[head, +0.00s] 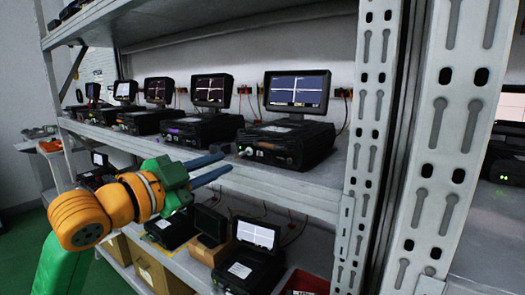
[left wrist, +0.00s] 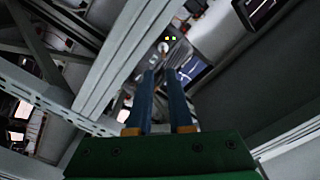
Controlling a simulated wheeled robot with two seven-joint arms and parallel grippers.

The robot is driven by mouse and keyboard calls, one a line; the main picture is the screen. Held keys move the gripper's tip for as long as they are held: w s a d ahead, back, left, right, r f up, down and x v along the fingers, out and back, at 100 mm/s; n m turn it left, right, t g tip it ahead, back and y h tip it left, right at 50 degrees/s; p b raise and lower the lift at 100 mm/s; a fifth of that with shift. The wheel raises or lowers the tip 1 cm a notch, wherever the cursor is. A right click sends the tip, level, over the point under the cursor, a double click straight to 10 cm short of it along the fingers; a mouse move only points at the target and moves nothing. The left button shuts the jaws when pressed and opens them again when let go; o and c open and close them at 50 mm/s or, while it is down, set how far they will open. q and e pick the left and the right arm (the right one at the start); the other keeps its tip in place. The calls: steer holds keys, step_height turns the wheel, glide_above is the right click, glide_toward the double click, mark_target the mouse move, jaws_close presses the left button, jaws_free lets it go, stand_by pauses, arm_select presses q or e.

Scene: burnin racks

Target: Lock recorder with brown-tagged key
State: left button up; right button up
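A black recorder (head: 285,143) with a lit screen (head: 297,92) above it sits on the upper shelf, near the right upright. Its small front knobs and green light face my left gripper (head: 226,162). The gripper's two blue fingers point right, just in front of and slightly below the recorder's front. In the left wrist view the fingers (left wrist: 161,75) are apart with nothing seen between them. Beyond their tips is a recorder front with a round silver part (left wrist: 164,47) and two yellow-green lights. I cannot make out a key or a brown tag. My right gripper is not in view.
More recorders with screens, one nearby (head: 205,128), line the upper shelf to the left. A lower shelf holds recorders (head: 250,268) and cardboard boxes (head: 157,270). A perforated metal upright (head: 372,120) stands right of the recorder. The shelf's front edge (head: 270,188) runs beneath the fingers.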

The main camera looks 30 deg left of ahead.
mark_target(237, 156)
arm_select(q)
steer(key=w+p, duration=0.1)
steer(key=w, duration=0.1)
steer(key=w+p, duration=0.1)
steer(key=w, duration=0.2)
steer(key=shift+w+a+f+p, duration=0.1)
steer(key=shift+w+a+p, duration=0.2)
steer(key=shift+w+p, duration=0.1)
steer(key=shift+s+a+f, duration=0.1)
jaws_close()
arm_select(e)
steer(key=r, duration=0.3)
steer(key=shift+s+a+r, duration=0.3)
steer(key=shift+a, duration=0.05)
